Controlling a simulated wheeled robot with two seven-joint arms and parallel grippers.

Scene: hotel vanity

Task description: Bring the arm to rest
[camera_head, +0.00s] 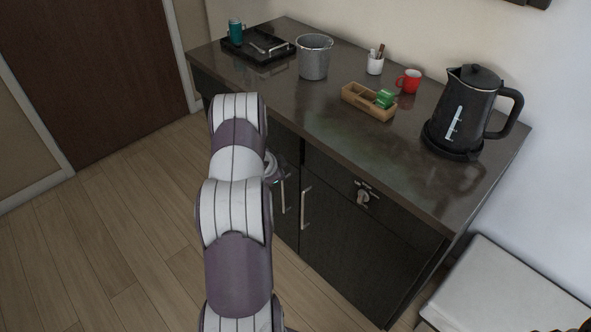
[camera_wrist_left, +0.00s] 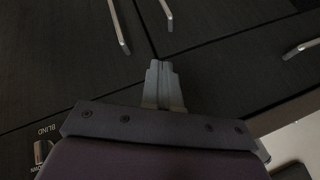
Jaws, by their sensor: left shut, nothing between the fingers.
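My left arm (camera_head: 237,215) reaches up through the middle of the head view, in front of the dark cabinet. Its hand is mostly hidden behind the arm links, close to the cabinet doors below the counter. In the left wrist view my left gripper (camera_wrist_left: 162,66) is shut, with its two fingers together and nothing between them. Dark cabinet fronts with metal handles (camera_wrist_left: 119,27) lie beyond the fingertips. I cannot tell the exact gap between the fingers and the doors. My right gripper is in neither view.
The counter (camera_head: 300,103) holds a black tray (camera_head: 287,54), a teal cup (camera_head: 236,32), a grey bucket (camera_head: 314,60), a wooden box (camera_head: 368,103), a red mug (camera_head: 409,81) and a black kettle (camera_head: 468,108). A white bench (camera_head: 500,295) stands at right. The wood floor (camera_head: 110,235) at left is clear.

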